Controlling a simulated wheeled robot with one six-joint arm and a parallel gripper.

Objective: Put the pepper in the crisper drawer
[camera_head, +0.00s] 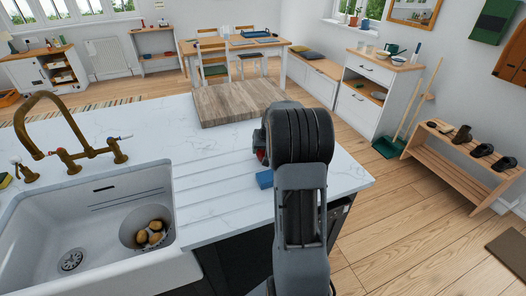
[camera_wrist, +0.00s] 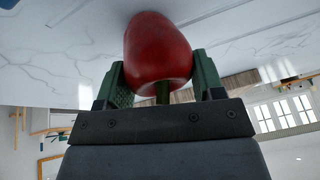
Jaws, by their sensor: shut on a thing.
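My gripper (camera_wrist: 160,62) is shut on a red pepper (camera_wrist: 157,45). Its two green fingers press the pepper from both sides, with the green stem pointing toward the palm. The pepper is close to the white marble countertop; I cannot tell whether it touches it. In the head view my arm hides most of the gripper, and only a bit of red (camera_head: 260,156) shows at the arm's left edge. I cannot make out a crisper drawer in either view.
A wooden board (camera_head: 232,103) lies on the countertop (camera_head: 150,135) beyond my arm. A small blue object (camera_head: 265,179) sits beside my arm. The sink (camera_head: 105,225) at left holds a colander (camera_head: 130,222) with potatoes. Open floor (camera_head: 420,220) lies to the right.

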